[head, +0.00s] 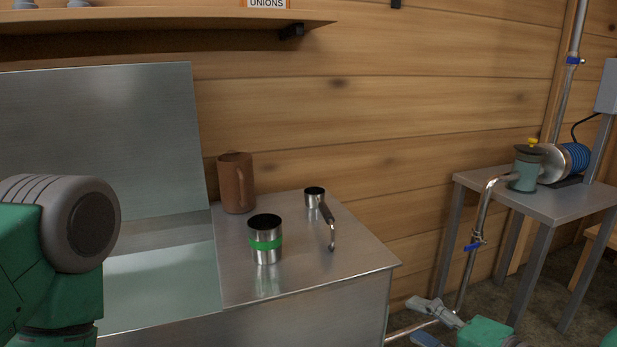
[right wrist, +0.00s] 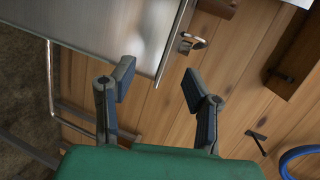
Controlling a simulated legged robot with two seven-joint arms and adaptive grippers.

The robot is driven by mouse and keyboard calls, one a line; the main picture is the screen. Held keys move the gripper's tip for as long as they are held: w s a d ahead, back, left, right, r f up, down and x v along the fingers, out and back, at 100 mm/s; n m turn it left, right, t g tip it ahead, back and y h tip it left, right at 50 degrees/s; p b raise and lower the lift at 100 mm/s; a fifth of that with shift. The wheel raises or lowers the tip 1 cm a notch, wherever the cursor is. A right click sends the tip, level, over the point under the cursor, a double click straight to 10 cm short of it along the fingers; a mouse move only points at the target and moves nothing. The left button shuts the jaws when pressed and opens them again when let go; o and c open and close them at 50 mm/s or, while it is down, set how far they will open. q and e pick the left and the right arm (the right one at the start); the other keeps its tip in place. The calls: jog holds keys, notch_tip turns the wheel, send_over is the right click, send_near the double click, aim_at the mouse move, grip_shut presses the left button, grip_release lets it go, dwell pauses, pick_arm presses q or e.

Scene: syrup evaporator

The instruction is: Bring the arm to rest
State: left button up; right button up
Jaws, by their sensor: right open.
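My right gripper (head: 422,321) is low at the bottom right of the head view, beside and below the metal counter (head: 330,270). In the right wrist view its two fingers (right wrist: 158,80) stand wide apart with nothing between them. A link of my left arm fills the left edge of the head view; its gripper is out of frame. On the counter stand a steel cup with a green band (head: 266,240), a brown mug (head: 236,185) and a small steel dipper (head: 315,196) with a dark handle. All three are apart from my right gripper.
A grey side table (head: 520,200) at the right holds a green-grey canister (head: 526,170) and a blue-ribbed pump (head: 572,160). A metal pipe (head: 480,215) runs down between table and counter. A wooden shelf (head: 170,22) hangs on the plank wall.

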jog(key=s+f+n+g+h+p, duration=0.3)
jog(key=s+f+n+g+p, duration=0.25)
jog(key=s+f, duration=0.6)
jog(key=s+d+f+n+g+h+p, duration=0.4)
jog(key=s+d+f+n+g+h, duration=0.1)
jog(key=s+d, duration=0.5)
jog(key=s+f+n+g, duration=0.1)
jog(key=s, duration=0.1)
jog(key=shift+s, duration=0.4)
jog(key=shift+d+f, duration=0.1)
jog(key=shift+w, duration=0.1)
